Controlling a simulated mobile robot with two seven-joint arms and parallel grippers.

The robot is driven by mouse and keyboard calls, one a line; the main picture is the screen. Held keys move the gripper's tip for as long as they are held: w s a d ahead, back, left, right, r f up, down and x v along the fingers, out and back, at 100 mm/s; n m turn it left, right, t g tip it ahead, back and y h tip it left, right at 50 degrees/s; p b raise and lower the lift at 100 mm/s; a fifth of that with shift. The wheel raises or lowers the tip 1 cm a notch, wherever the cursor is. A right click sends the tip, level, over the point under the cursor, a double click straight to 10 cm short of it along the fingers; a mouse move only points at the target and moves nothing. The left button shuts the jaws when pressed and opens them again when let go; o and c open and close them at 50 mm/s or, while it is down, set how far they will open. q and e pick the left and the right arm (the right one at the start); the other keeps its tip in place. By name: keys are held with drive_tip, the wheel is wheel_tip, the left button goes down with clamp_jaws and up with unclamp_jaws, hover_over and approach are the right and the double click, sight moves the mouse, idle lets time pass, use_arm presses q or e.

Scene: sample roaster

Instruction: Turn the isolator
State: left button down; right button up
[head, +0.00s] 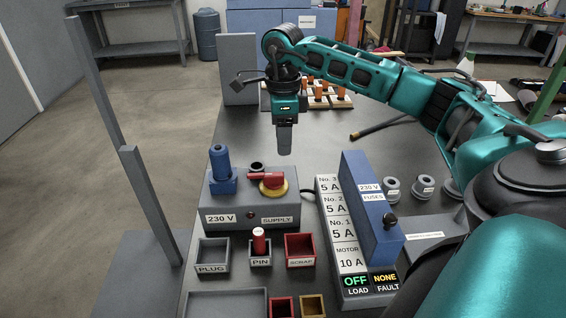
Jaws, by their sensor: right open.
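The isolator is a red handle (266,177) on a yellow round plate (273,190), on top of the grey supply box (252,211) labelled 230 V and SUPPLY. The handle lies roughly sideways, pointing left. My right gripper (284,148) comes in from the right and points straight down. In the picture it is above and a little beyond the handle, apart from it. Its fingers are seen edge-on, open, with nothing visible between them. My left gripper is not in view.
A blue plug (222,167) and a dark round socket (257,167) are also on the box. In front are PLUG (212,256), PIN and SCRAP (300,251) trays; a red pin (259,240) stands in PIN. A blue fuse cover (369,205) stands right; the display reads OFF, NONE.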

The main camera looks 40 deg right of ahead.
sight(283, 174)
wheel_tip(283, 174, down, 10)
drive_tip(key=shift+f+b, duration=0.15)
drive_tip(key=shift+b, duration=0.65)
clamp_jaws()
